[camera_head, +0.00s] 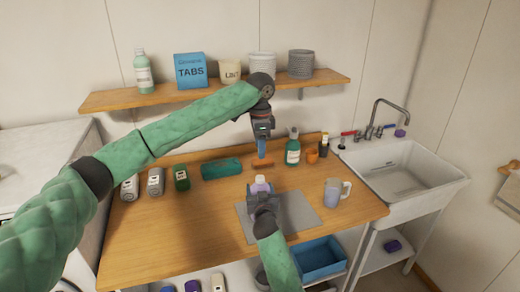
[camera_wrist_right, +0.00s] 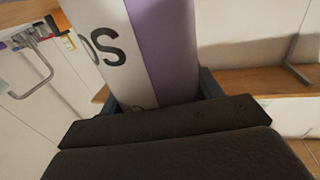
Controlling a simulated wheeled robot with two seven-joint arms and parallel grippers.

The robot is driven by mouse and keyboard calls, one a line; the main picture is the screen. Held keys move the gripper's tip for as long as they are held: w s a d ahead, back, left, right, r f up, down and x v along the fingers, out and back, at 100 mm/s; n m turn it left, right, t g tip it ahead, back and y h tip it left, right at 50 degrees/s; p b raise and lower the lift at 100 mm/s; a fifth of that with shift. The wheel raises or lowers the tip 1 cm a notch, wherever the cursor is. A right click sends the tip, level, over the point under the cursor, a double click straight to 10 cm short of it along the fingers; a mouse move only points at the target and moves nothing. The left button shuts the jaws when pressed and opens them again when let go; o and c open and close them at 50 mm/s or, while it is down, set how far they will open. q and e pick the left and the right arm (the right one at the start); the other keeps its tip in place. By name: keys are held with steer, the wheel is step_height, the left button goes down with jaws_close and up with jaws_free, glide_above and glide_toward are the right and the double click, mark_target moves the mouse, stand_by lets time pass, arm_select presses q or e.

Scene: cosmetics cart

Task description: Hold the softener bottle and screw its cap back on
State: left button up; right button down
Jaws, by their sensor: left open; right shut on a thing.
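The softener bottle, white and purple with dark letters, fills the upper middle of the right wrist view (camera_wrist_right: 165,45). In the head view only its pale purple top (camera_head: 260,186) shows above my right gripper (camera_head: 262,199), over the grey mat. My right gripper is shut on the bottle's body. My left gripper (camera_head: 262,146) is open behind and above the bottle, pointing down with blue fingertips. A small orange-brown thing (camera_head: 262,163) lies just below those fingertips; contact cannot be told. I cannot make out the cap separately.
The grey mat (camera_head: 300,212) lies on the wooden counter (camera_head: 170,235). A mug (camera_head: 335,193) stands right of it, a green bottle (camera_head: 292,152) behind, a teal folded cloth (camera_head: 221,168) and several small containers left. A sink (camera_head: 405,172) is at right. A laden shelf (camera_head: 120,98) hangs above.

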steer(key=shift+c, duration=1.2)
jaws_free()
arm_select(q)
steer(key=shift+f, duration=0.1)
arm_select(e)
steer(key=shift+s, duration=0.1)
arm_select(q)
step_height(320, 180, down, 3)
steer(key=b, duration=0.3)
steer(key=shift+f, duration=0.2)
arm_select(e)
steer(key=s, duration=0.7)
steer(key=shift+s+d, duration=0.25)
steer(key=shift+d, duration=0.2)
steer(key=shift+f, duration=0.1)
